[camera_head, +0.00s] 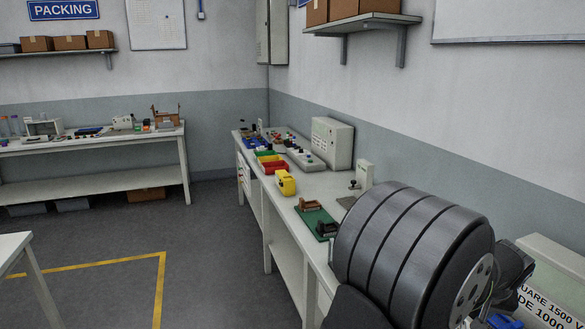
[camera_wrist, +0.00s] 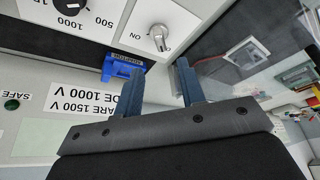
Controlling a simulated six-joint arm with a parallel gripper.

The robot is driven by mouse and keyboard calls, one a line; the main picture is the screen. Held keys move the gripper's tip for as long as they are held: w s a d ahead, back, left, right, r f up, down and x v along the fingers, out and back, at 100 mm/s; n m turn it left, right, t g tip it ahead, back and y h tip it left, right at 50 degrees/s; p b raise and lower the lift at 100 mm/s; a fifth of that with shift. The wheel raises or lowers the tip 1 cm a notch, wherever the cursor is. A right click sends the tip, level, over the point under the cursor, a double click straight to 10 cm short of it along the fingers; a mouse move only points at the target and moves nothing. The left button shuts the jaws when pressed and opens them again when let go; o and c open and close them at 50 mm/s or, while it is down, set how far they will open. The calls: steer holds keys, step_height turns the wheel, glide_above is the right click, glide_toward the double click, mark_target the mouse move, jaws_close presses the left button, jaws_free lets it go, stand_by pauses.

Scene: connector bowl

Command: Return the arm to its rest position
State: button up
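My gripper (camera_wrist: 158,80) shows in the wrist view with two dark blue fingers apart and nothing between them. Behind the fingers is a light panel (camera_wrist: 40,105) with printed voltage labels and a round knob (camera_wrist: 156,38). In the head view, a large dark ribbed part of my arm fills the lower right. My gripper cannot be made out clearly there.
A long bench (camera_head: 285,213) runs along the right wall, with a yellow device (camera_head: 286,183), a green board (camera_head: 316,222), red bins (camera_head: 275,167) and a grey cabinet (camera_head: 332,142). Another bench (camera_head: 100,140) stands at the back left. The floor between is clear.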

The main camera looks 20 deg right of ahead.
steer(key=v, duration=0.7)
steer(key=x, duration=1.6)
steer(key=shift+f, duration=0.3)
steer(key=shift+w+m+g+h, duration=0.1)
steer(key=shift+m+g+h, duration=0.25)
steer(key=shift+m, duration=0.75)
steer(key=shift+w+m+g+h, duration=0.1)
steer(key=shift+m+g+h, duration=0.2)
steer(key=shift+m, duration=0.8)
steer(key=v, duration=1.7)
steer(key=shift+r, duration=0.35)
steer(key=shift+d, duration=0.1)
steer(key=shift+c, duration=0.3)
